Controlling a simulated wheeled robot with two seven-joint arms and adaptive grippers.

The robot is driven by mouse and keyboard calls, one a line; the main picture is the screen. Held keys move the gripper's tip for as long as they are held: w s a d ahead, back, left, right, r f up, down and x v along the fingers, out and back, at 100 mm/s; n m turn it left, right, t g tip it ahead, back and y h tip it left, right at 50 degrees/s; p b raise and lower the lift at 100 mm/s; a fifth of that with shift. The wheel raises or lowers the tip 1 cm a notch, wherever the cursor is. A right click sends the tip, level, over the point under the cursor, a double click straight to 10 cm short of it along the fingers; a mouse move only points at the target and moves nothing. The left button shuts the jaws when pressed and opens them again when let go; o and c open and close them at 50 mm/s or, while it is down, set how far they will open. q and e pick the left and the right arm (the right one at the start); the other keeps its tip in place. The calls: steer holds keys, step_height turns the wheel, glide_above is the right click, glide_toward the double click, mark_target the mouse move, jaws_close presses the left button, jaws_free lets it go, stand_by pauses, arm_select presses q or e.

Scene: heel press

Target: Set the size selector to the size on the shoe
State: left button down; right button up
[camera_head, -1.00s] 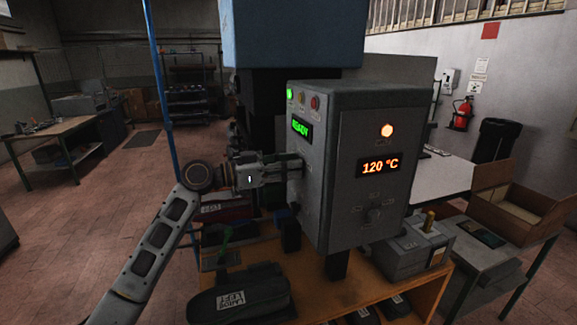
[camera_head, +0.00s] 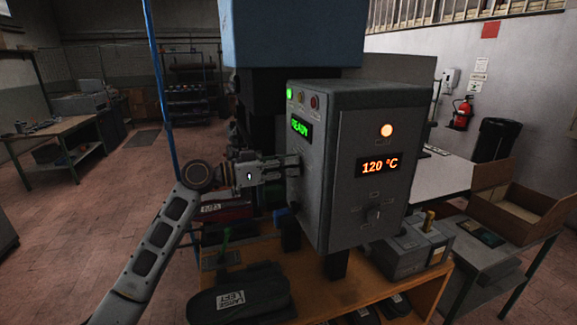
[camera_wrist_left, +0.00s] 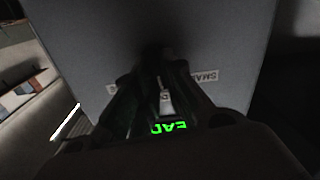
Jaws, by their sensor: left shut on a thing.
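The size selector is on the narrow left face of the grey control box (camera_head: 345,225), mostly hidden by my left gripper (camera_head: 297,165), which is shut on it. In the left wrist view my gripper (camera_wrist_left: 163,70) covers the knob, so its pointing direction cannot be told. A label there reading SMALL (camera_wrist_left: 205,77) appears upside down on one side; another label is mostly covered on the other. The black shoe (camera_head: 262,280) lies on the wooden bench in front, with a white tag (camera_head: 232,300) reading LARGE LEFT. My right gripper is not in view.
The box shows a green READY display (camera_head: 301,126), a lit green lamp and a 120 °C display (camera_head: 380,166). A second knob (camera_head: 374,212) is on its front. A blue pole (camera_head: 160,80) stands behind my left arm. Dark shoes lie on the lower shelf.

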arm_select(q)
steer(key=shift+w+a+f+n+p, duration=0.1)
steer(key=shift+n+p, duration=0.25)
steer(key=shift+n, duration=0.9)
steer(key=shift+w+d+r+n+p, duration=0.15)
steer(key=shift+n+p, duration=0.2)
steer(key=shift+n, duration=0.85)
steer(key=shift+w+a+f+n+p, duration=0.15)
steer(key=shift+n+p, duration=0.2)
steer(key=shift+n, duration=0.9)
steer(key=c, duration=1.5)
jaws_free()
steer(key=shift+s+a, duration=0.1)
steer(key=v, duration=1.2)
